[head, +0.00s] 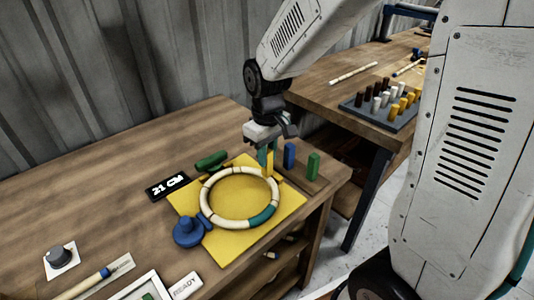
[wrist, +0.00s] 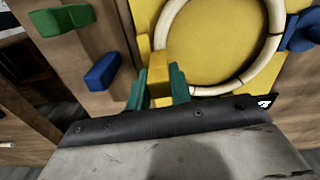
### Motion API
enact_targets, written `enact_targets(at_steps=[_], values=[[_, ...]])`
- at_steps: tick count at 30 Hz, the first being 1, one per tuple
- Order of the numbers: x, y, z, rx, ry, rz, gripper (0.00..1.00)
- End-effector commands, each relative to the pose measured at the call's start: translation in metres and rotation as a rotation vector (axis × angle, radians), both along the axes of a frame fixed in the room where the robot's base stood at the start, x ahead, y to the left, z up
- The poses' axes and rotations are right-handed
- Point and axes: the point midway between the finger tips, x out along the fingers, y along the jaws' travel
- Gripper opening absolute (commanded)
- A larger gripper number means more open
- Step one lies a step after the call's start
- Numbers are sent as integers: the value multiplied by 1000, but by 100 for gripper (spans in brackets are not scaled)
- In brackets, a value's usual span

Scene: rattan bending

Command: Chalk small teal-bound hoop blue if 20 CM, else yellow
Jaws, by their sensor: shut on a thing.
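The pale rattan hoop (head: 206,190) with a teal binding (head: 262,217) lies flat on a yellow board (head: 290,203). A black display (head: 168,186) beside the board reads 21 CM. My gripper (head: 266,156) is at the hoop's far right edge, its teal fingers shut on an upright yellow chalk (head: 270,165). The wrist view shows the yellow chalk (wrist: 158,72) between the fingers, close beside the hoop (wrist: 264,50). I cannot tell whether its lower end still touches the holder. A blue chalk (head: 289,155) and a green chalk (head: 313,166) stand to its right.
A blue round knob (head: 188,231) sits at the hoop's left edge, a green block (head: 211,160) behind it. A grey dial (head: 60,256), a rattan stick (head: 85,285) and a READY plate (head: 185,286) are in front. Another table holds a peg rack (head: 378,118).

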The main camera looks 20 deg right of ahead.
Motion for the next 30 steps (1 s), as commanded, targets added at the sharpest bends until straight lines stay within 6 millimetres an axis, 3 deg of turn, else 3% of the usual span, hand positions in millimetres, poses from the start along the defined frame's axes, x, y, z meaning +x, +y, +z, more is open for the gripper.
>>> enact_targets(at_steps=[8,30], values=[[-1,0,0,0,3,0,7],[0,0,59,0,-1,0,7]])
